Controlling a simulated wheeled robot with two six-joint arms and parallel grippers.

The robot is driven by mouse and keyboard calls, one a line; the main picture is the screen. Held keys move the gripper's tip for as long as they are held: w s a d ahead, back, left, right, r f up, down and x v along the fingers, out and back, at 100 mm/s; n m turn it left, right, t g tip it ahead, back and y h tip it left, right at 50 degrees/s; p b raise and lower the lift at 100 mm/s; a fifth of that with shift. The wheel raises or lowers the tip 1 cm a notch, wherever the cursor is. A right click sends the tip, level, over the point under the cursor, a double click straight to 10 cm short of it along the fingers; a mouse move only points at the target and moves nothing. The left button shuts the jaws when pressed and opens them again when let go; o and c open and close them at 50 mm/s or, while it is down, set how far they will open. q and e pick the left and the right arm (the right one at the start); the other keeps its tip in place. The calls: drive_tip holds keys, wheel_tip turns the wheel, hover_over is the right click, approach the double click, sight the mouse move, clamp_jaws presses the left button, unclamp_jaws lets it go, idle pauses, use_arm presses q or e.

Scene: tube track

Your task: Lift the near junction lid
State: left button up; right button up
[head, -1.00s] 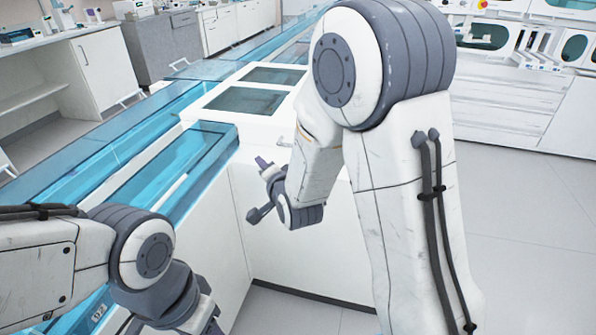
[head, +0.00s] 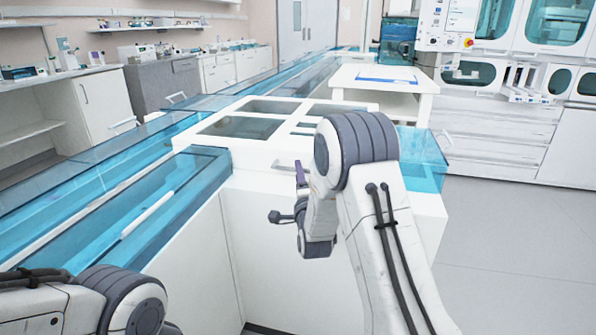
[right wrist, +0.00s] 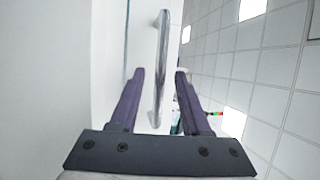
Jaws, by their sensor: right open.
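The near junction lid (head: 284,124) is a white frame with dark see-through panes. It lies flat on the white junction box, ahead of me. A silver bar handle (head: 284,166) sits near its front edge. My right gripper (head: 299,173) is beside the handle, partly hidden by my own forearm. In the right wrist view, the purple fingers of my right gripper (right wrist: 160,73) are apart, and the handle (right wrist: 162,50) shows between them. I cannot tell whether either finger touches it. My left arm shows at the bottom left, but its gripper is out of view.
A blue see-through track (head: 150,205) runs along the left, and a blue section (head: 422,160) stands right of the junction. A white table (head: 385,103) stands behind the lid. Open grey floor (head: 520,225) lies at the right.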

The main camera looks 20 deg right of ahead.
drive_tip(key=shift+x, duration=1.05)
drive_tip(key=shift+c, duration=0.4)
clamp_jaws()
idle(0.3)
